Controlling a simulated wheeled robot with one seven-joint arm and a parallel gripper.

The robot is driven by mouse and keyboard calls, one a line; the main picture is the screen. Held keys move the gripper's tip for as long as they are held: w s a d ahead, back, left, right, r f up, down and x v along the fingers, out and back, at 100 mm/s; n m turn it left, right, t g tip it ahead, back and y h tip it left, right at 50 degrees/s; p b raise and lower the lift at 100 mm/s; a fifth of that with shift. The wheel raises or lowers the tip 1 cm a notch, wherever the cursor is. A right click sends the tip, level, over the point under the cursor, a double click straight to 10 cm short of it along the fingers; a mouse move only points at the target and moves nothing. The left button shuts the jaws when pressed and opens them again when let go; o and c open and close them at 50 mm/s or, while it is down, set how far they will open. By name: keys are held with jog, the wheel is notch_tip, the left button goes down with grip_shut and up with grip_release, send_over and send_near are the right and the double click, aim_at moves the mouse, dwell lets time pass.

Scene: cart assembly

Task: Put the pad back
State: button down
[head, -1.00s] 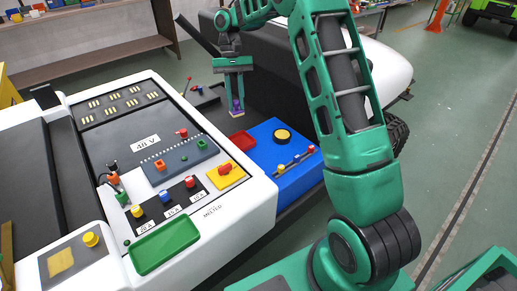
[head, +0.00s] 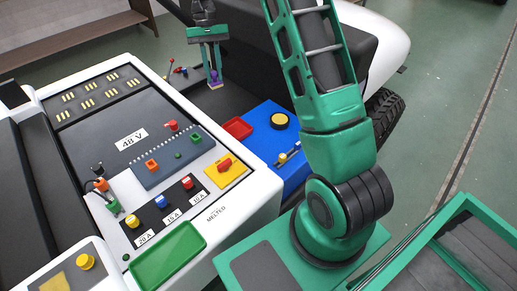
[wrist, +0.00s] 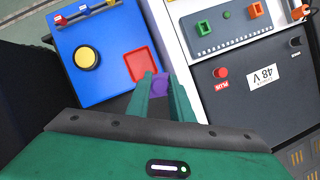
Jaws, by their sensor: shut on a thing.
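My gripper (head: 213,80) hangs above the dark deck of the cart, to the upper left of the blue box. It is shut on a small purple piece, which I take to be the pad (wrist: 160,84). In the wrist view the pad shows between the two green fingertips, partly hidden by them. The blue box (head: 272,165) has a shallow red tray (head: 238,129) and a round yellow button (head: 279,121). In the wrist view the red tray (wrist: 141,66) appears just beyond the fingertips, and nothing shows in it. The pad is apart from it.
The white and black battery unit (head: 265,195) stands left of the blue box, with coloured knobs, a 48 V label and an empty green tray (head: 168,256). Small levers (head: 180,71) stand on the deck left of my gripper. A black wheel (head: 388,120) is at the right.

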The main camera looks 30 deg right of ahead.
jog(key=s+d+f+m+t+y, duration=0.2)
jog(key=s+d+f+m, duration=0.25)
jog(key=s+m, duration=0.4)
jog(key=s+d+f+m+t+y, duration=0.1)
jog(key=s+d+f+m+t, duration=0.2)
jog(key=s+f+m, duration=0.5)
jog(key=shift+n, duration=0.35)
jog(key=shift+s+f, duration=0.4)
jog(key=shift+f, duration=0.8)
jog(key=shift+s+f, duration=0.4)
jog(key=shift+f, duration=0.8)
jog(key=shift+s+f, duration=0.4)
jog(key=shift+f, duration=0.8)
jog(key=shift+f, duration=0.1)
jog(key=c, duration=1.6)
grip_release()
jog(key=shift+o, duration=0.2)
